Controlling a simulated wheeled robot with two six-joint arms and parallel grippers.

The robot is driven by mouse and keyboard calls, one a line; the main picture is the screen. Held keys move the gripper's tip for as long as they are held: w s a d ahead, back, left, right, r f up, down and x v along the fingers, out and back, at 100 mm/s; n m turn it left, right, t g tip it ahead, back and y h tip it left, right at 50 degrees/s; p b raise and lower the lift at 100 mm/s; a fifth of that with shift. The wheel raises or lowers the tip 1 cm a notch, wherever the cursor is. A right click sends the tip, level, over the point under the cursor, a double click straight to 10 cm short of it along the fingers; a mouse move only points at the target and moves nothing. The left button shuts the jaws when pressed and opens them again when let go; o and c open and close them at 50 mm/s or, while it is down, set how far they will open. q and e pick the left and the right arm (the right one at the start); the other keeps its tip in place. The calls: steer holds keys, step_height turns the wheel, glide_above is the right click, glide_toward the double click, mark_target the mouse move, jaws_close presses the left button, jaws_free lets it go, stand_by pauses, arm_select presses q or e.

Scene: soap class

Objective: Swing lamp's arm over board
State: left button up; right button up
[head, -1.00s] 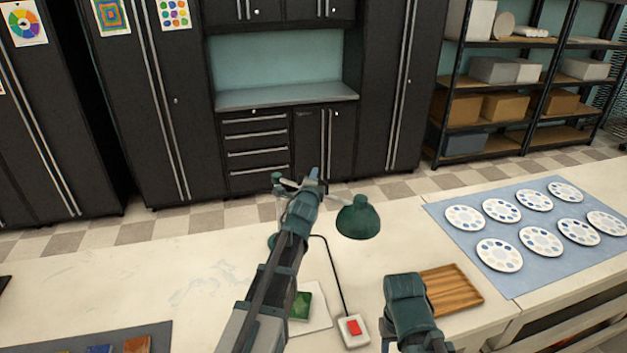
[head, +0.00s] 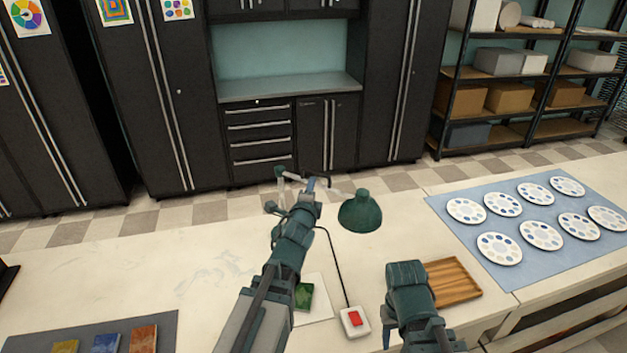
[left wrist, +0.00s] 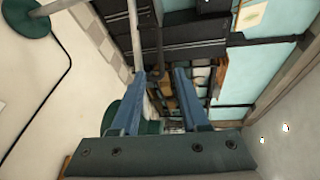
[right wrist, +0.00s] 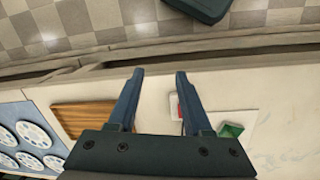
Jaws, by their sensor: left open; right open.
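The lamp has a green shade (head: 360,212), right of my left gripper. Its pale post top (head: 281,172) shows left of that gripper. A white board (head: 318,309) carries a green block (head: 304,296), partly behind my left arm. My right gripper (right wrist: 159,72) is open and empty over the table's front.
A white switch box (head: 355,322) with a red button is joined to the lamp's black cord. A wooden tray (head: 455,281) lies beside my right gripper. A blue mat (head: 450,225) holds several palettes. A grey mat (head: 165,325) with coloured blocks lies left. The left tabletop is mostly clear.

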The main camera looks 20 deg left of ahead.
arm_select(q)
steer(key=shift+v, duration=1)
